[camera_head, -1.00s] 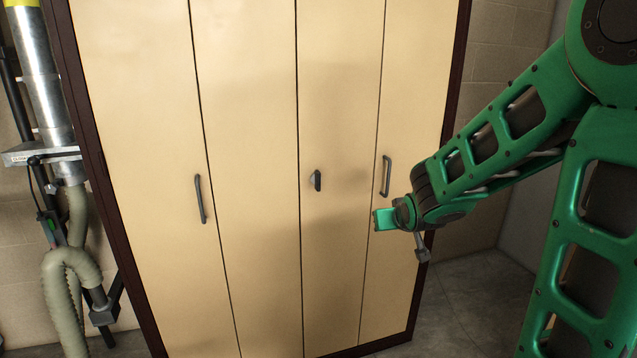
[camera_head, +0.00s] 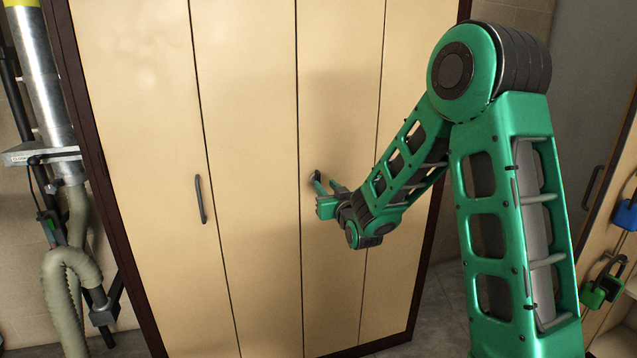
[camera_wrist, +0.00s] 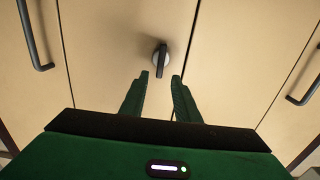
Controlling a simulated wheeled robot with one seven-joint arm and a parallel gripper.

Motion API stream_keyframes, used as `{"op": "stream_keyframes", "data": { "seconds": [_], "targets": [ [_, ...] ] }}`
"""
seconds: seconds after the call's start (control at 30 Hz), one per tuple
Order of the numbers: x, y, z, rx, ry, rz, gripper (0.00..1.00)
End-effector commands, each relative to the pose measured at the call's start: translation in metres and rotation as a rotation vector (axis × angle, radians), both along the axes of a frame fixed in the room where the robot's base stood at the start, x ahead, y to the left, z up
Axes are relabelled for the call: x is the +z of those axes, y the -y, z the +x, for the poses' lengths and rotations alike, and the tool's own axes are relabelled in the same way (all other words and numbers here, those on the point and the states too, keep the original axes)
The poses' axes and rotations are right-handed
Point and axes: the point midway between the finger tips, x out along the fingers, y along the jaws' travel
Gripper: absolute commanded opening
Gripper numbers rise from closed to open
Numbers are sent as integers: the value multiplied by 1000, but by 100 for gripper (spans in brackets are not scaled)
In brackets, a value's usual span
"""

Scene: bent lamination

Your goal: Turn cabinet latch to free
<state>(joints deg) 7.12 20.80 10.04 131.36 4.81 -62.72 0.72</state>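The cabinet (camera_head: 255,100) has tall cream door panels in a dark frame. Its latch (camera_wrist: 161,55) is a dark elongated knob on a round pale base, standing roughly upright in the wrist view. My gripper (camera_wrist: 161,75) is open, with its two green fingers apart just below the latch in that view. The latch's lower end lies near the gap between the fingertips, and I cannot tell whether they touch it. In the head view my gripper (camera_head: 325,185) is close to the door at the latch, which it mostly hides.
A bar handle (camera_head: 201,199) is on the left door, also in the wrist view (camera_wrist: 33,38). Another bar handle (camera_wrist: 304,90) is at right. A pipe and hose (camera_head: 75,215) stand left of the cabinet. Blue and green padlocks (camera_head: 603,283) hang at far right.

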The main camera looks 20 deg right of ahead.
Motion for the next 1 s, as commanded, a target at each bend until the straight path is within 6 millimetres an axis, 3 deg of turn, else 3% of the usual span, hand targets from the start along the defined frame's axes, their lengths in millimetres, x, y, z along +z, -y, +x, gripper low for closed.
{"op": "stream_keyframes", "data": {
  "seconds": [0.2,0.4,0.8,0.93,1.0],
  "targets": [
    [-1,0,39,0,0,1,29],
    [0,0,60,0,-1,1,29],
    [0,0,67,0,-1,0,29],
    [0,0,67,0,-1,0,0],
    [0,0,67,0,-1,0,0]
  ]
}}
